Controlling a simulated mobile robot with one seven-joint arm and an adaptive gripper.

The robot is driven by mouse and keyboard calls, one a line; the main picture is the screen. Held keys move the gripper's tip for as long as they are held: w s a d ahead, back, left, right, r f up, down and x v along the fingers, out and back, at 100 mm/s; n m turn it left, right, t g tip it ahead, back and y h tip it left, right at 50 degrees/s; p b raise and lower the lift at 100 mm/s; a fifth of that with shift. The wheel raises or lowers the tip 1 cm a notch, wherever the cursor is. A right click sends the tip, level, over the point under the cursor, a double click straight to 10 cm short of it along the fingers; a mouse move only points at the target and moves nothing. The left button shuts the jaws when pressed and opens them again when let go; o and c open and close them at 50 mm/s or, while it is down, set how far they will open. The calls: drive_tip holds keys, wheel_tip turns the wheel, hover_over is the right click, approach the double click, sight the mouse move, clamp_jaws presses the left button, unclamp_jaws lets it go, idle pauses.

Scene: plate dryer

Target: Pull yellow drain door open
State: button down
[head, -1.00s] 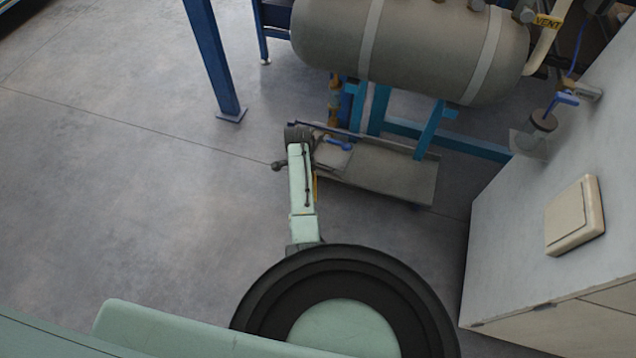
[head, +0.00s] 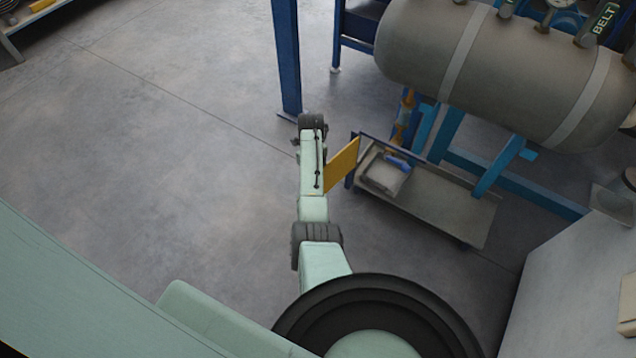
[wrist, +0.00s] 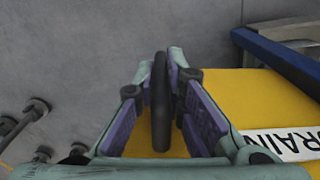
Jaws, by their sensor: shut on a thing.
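The yellow drain door (head: 342,166) stands swung out from the left end of the low tray cabinet under the tank. It is beside my forearm in the head view. In the wrist view the yellow door (wrist: 222,92) fills the middle and right, with a white label reading "RAIN" partly hidden by my gripper. A dark upright handle (wrist: 160,115) lies between my fingers. My gripper (wrist: 161,62) is shut on this handle. In the head view my own arm hides the fingers and handle.
A grey tank (head: 500,70) on blue legs stands above the grey tray (head: 440,205), which holds a blue-handled item (head: 397,163). A blue post (head: 286,60) rises just beyond my arm. A pale cabinet (head: 570,285) is at right. Floor at left is clear.

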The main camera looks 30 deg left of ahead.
drive_tip(key=shift+w+a+b, duration=0.35)
drive_tip(key=shift+w+a, duration=0.2)
drive_tip(key=shift+a, duration=0.2)
drive_tip(key=c, duration=1.7)
unclamp_jaws()
drive_tip(key=shift+o, duration=0.2)
wheel_tip(320, 180, up, 12)
